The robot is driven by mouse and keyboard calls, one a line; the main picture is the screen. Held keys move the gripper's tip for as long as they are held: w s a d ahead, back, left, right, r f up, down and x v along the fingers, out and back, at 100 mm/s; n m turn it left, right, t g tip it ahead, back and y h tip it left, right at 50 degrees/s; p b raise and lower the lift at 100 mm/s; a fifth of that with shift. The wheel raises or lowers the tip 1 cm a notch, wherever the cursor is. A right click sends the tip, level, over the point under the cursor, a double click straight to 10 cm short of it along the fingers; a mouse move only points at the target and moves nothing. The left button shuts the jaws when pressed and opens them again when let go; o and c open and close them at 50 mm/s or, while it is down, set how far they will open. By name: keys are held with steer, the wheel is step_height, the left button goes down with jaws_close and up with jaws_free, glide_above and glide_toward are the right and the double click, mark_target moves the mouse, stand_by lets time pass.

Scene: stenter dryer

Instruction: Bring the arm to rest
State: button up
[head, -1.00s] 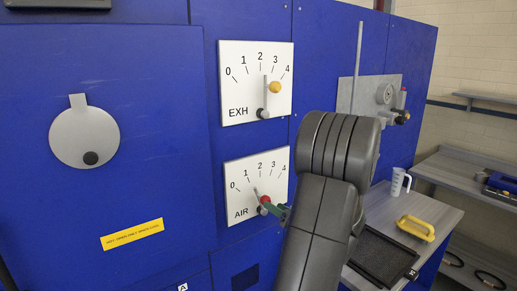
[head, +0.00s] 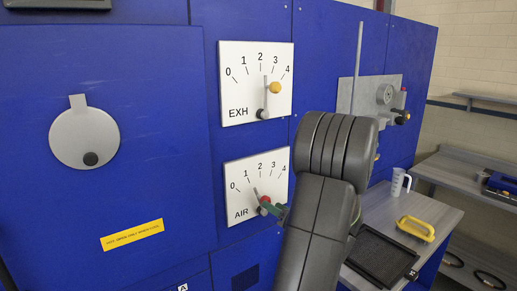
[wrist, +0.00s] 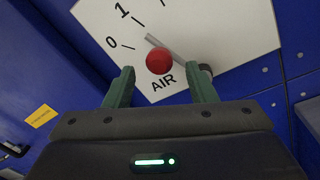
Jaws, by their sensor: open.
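My gripper (wrist: 160,88) is open, with its two green fingers pointing at the AIR dial (wrist: 245,30). The red knob (wrist: 159,61) of the AIR lever shows just beyond and between the fingertips, with nothing gripped. Whether a finger touches the knob cannot be told. The grey AIR lever (wrist: 172,50) points near the 1 mark. In the head view my gripper (head: 276,212) is beside the red knob (head: 265,203), partly hidden behind my grey arm.
Above is the EXH dial (head: 240,85) with a yellow knob (head: 275,88). A blue panel with a round grey cover (head: 84,135) is at left. At right a side table (head: 385,205) holds a white jug (head: 399,182), a yellow handle (head: 417,229) and a black tray (head: 379,259).

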steer(key=p+x, duration=0.1)
steer(key=x, duration=0.4)
steer(key=shift+w+a+r, duration=0.1)
steer(key=shift+a, duration=0.1)
steer(key=shift+f+n+b, duration=0.4)
steer(key=shift+f+b, duration=0.1)
steer(key=shift+b, duration=0.3)
steer(key=shift+s+a+n+b, duration=0.35)
steer(key=shift+s+n+b, duration=0.15)
steer(key=shift+n+b, duration=0.15)
